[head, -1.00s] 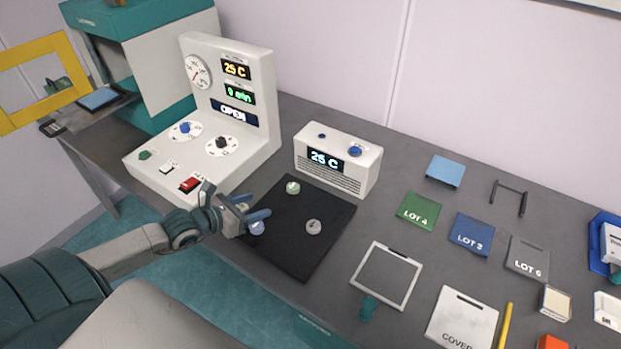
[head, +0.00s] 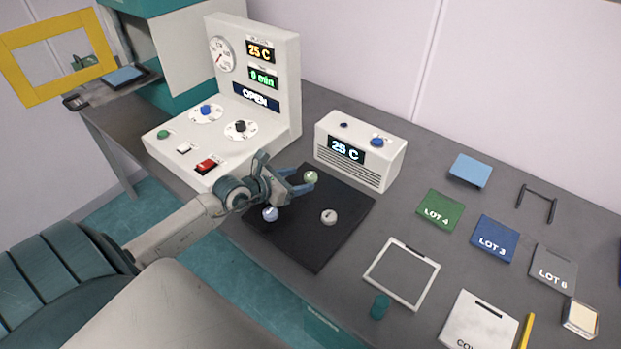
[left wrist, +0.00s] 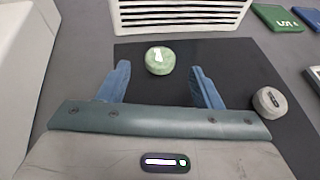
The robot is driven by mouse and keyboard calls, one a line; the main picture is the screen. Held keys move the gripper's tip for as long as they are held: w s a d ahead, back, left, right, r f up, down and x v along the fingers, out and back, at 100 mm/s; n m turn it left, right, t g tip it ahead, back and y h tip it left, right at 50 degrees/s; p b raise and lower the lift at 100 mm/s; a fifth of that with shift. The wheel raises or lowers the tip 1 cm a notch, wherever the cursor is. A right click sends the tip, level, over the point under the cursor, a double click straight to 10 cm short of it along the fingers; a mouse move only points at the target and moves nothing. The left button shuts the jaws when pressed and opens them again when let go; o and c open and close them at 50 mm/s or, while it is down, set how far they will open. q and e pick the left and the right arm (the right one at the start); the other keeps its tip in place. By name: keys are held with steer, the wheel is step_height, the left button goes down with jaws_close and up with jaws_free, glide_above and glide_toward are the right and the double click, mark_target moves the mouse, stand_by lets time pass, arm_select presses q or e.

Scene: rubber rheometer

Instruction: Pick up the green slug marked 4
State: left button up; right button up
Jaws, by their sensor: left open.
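The green slug (head: 311,177) is a small pale green disc near the back of the black mat (head: 315,255). In the left wrist view the green slug (left wrist: 159,60) shows a white mark on top that I cannot read clearly. My left gripper (head: 304,183) is open and low over the mat. In the left wrist view its blue fingers (left wrist: 160,80) point toward the slug, which lies just beyond and between the tips, not gripped. A grey slug (head: 329,216) lies to the right and a blue slug (head: 270,213) to the front left, under my wrist. My right gripper is not in view.
A white control panel (head: 222,125) stands left of the mat. A white box reading 25 C (head: 360,150) stands just behind it. Green, blue and grey lot squares, a white frame (head: 401,274) and a teal knob (head: 380,306) lie to the right.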

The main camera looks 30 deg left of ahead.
mark_target(311, 177)
arm_select(q)
steer(key=shift+x, duration=1.5)
steer(key=shift+r, duration=0.1)
steer(key=c, duration=1.1)
steer(key=shift+o, duration=0.2)
steer(key=shift+r, duration=0.1)
